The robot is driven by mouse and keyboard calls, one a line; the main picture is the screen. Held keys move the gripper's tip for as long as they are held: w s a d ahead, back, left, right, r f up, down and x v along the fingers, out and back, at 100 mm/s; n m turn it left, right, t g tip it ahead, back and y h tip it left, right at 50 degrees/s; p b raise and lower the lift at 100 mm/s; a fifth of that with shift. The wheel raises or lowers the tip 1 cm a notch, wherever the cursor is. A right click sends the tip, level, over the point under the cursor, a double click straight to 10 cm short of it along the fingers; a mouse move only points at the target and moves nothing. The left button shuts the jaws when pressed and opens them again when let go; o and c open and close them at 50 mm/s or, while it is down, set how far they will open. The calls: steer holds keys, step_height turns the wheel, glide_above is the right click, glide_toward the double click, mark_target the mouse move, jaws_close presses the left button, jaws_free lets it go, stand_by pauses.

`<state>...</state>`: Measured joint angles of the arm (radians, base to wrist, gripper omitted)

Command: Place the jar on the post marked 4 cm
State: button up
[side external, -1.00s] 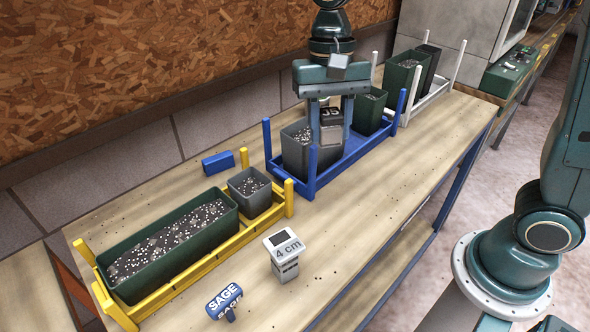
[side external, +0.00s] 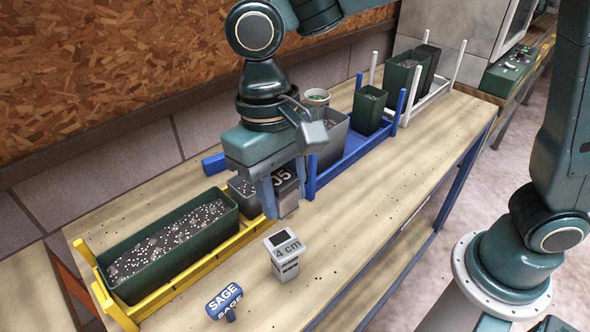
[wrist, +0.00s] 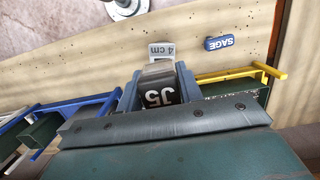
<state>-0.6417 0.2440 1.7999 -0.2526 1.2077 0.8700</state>
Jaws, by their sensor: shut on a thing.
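The jar (side external: 287,192) is a grey, squarish container with a dark label with pale characters, partly hidden by my fingers. My gripper (side external: 283,198) is shut on it and holds it close to the right end of the yellow rack. The jar also shows between my fingers in the wrist view (wrist: 160,94). The post marked 4 cm (side external: 286,268) is a short grey block on the table, with a white tag and a dark square on top. It stands in front of the jar, apart from it. In the wrist view the post (wrist: 162,51) shows just beyond the jar.
A yellow rack (side external: 196,283) holds a long green bin and a small grey bin. A blue SAGE marker (side external: 225,300) stands left of the post. A blue rack (side external: 345,167) with bins and a white rack lie behind. Bare table lies right of the post.

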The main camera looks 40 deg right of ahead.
mark_target(275, 173)
steer(key=shift+f, duration=4.05)
steer(key=o, duration=1)
steer(key=shift+f, duration=0.1)
steer(key=r, duration=0.4)
steer(key=w+r, duration=0.1)
steer(key=r, duration=0.6)
steer(key=shift+w+r, duration=0.4)
steer(key=shift+r, duration=0.2)
steer(key=shift+d, duration=0.1)
